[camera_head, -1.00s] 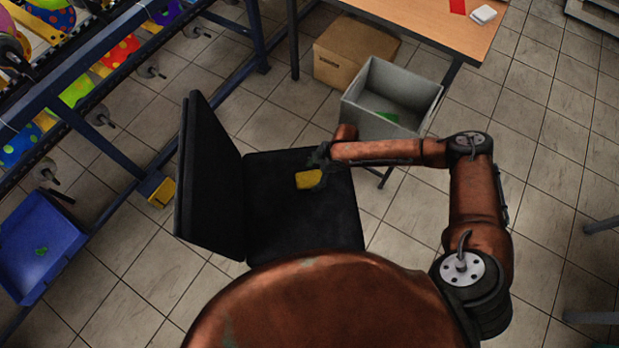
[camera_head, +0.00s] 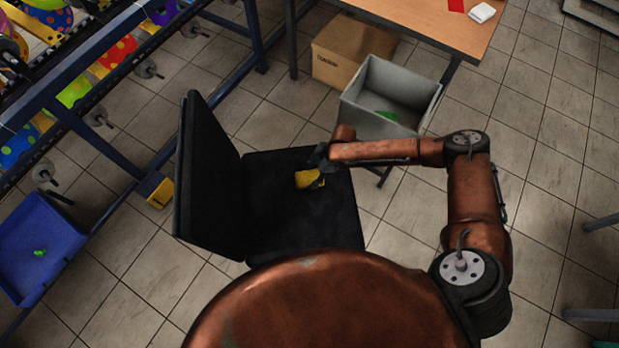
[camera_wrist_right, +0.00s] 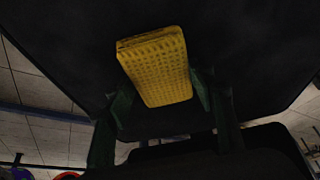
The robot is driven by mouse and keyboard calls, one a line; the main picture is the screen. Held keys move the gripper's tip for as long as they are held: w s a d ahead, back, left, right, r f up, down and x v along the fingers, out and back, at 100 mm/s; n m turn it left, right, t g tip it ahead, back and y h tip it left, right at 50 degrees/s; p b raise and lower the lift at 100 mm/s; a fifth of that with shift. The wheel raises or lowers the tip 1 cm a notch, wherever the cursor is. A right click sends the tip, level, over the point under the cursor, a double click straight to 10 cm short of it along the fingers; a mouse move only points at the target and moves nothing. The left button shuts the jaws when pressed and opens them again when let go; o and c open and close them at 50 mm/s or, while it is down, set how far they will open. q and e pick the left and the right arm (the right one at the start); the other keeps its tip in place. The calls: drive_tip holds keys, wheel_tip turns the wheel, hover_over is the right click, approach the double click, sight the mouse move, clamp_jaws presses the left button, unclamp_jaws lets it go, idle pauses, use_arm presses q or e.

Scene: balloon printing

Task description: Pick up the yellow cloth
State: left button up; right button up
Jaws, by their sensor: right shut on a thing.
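The yellow cloth (camera_head: 306,179) is on the black chair seat (camera_head: 285,215), near its far right part. In the right wrist view the cloth (camera_wrist_right: 158,66) is a thick yellow pad with a dimpled surface. My right gripper (camera_head: 318,174) reaches in from the right and is shut on the cloth. In the right wrist view its two dark fingers (camera_wrist_right: 162,92) flank the cloth's sides. I cannot tell whether the cloth is clear of the seat. My left gripper is not in view.
The chair's tall black back (camera_head: 208,178) stands left of the seat. A grey bin (camera_head: 410,88) with a green item and a cardboard box (camera_head: 345,62) stand behind it. A wooden table (camera_head: 430,25) is at the back; a blue tray (camera_head: 62,235) is at the left.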

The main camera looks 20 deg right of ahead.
sight(307, 177)
drive_tip(key=shift+r, duration=0.4)
wheel_tip(307, 177, up, 2)
drive_tip(key=shift+r+p, duration=0.1)
drive_tip(key=shift+p, duration=0.65)
drive_tip(key=r, duration=0.1)
drive_tip(key=s+d+r+p, duration=0.2)
drive_tip(key=r, duration=0.1)
drive_tip(key=shift+d, duration=0.15)
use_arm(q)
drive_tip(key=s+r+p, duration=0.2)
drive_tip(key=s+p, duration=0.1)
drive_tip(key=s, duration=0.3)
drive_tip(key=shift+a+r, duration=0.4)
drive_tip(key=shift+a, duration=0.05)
use_arm(e)
drive_tip(key=s+d+r, duration=0.6)
drive_tip(key=s+d, duration=0.1)
drive_tip(key=d, duration=0.1)
drive_tip(key=shift+s, duration=0.25)
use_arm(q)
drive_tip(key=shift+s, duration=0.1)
